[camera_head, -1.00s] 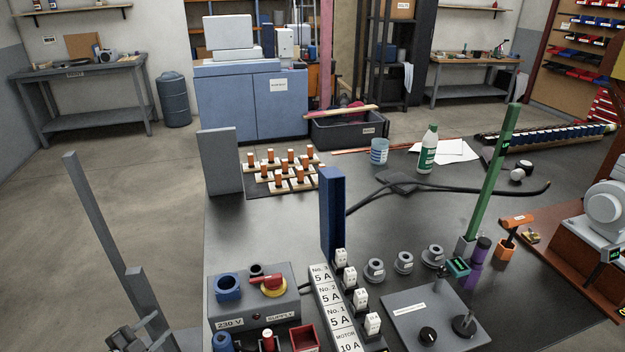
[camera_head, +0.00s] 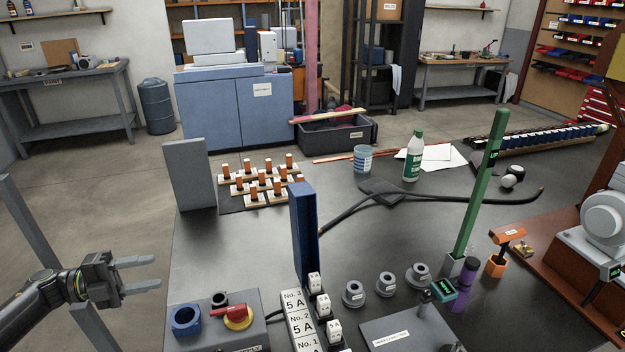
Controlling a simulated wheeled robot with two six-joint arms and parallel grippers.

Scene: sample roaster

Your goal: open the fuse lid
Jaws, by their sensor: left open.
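A tall blue channel-shaped piece (camera_head: 304,235), which looks like the fuse lid, stands upright at the far end of the fuse strip (camera_head: 299,318). The strip carries labels No. 3, No. 2 and No. 1, with white fuses (camera_head: 323,305) along its right side; its near end is cut off by the frame. My left gripper (camera_head: 156,273) is open and empty at the lower left, off the bench's left edge and well left of the blue piece. My right gripper is not in view.
A supply box with a red-yellow switch (camera_head: 237,316) stands left of the strip. Grey round pieces (camera_head: 386,284) and a grey plate (camera_head: 400,331) lie to its right. A grey upright panel (camera_head: 190,174) and orange-topped pieces (camera_head: 262,182) stand behind.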

